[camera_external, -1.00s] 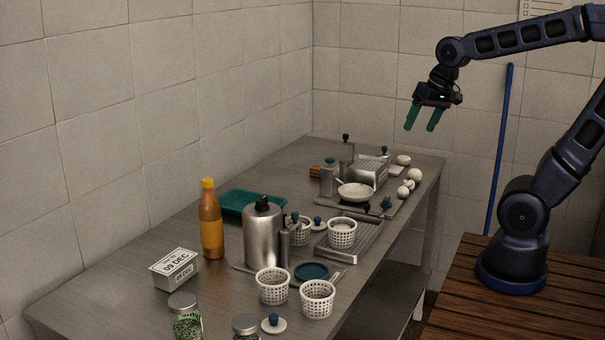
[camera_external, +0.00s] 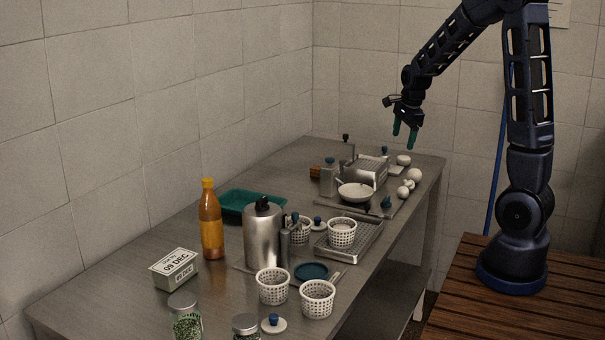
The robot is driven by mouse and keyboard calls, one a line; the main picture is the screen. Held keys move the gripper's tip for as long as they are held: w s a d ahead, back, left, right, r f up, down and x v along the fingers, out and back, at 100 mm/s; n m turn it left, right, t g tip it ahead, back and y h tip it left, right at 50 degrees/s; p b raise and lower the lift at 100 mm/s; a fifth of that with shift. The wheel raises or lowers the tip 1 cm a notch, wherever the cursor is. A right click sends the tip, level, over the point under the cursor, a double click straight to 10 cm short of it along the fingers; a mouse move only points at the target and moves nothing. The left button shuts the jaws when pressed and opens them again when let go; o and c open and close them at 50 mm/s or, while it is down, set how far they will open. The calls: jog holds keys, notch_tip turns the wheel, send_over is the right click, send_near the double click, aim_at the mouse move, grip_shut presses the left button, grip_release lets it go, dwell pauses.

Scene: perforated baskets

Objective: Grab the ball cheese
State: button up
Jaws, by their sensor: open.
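Several white rounded pieces lie at the far right end of the metal table. The largest ball-like one (camera_external: 414,174), which looks like the ball cheese, sits near the table's right edge. Smaller white pieces (camera_external: 403,192) lie just in front of it, and a flatter white piece (camera_external: 403,160) lies behind it. I cannot tell for certain which is the ball cheese. My gripper (camera_external: 404,139) points downward in the air above this group, with its green fingers apart and nothing between them. It appears clear of the pieces.
A pale pan (camera_external: 355,191), a metal grater-like box (camera_external: 371,172) and a tall metal container (camera_external: 329,178) stand left of the white pieces. White perforated baskets (camera_external: 318,299), a metal canister (camera_external: 263,235) and an orange bottle (camera_external: 210,222) stand nearer. The air around my gripper is free.

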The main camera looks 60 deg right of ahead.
aim_at(415, 170)
jog(key=d+f+m, duration=0.2)
jog(key=d+f, duration=0.2)
jog(key=s+d+f+m+g, duration=0.1)
jog(key=d+f+m, duration=0.2)
jog(key=d+f, duration=0.1)
jog(key=s+d+f+m+h, duration=0.1)
jog(key=d+f+m, duration=0.1)
jog(key=d+f, duration=0.3)
jog(key=shift+d+f+m+g, duration=0.1)
jog(key=shift+d+m+g, duration=0.2)
jog(key=shift+d, duration=0.2)
jog(key=shift+w+x, duration=0.2)
jog(key=shift+x, duration=2.5)
jog(key=shift+a, duration=0.1)
jog(key=c, duration=1.1)
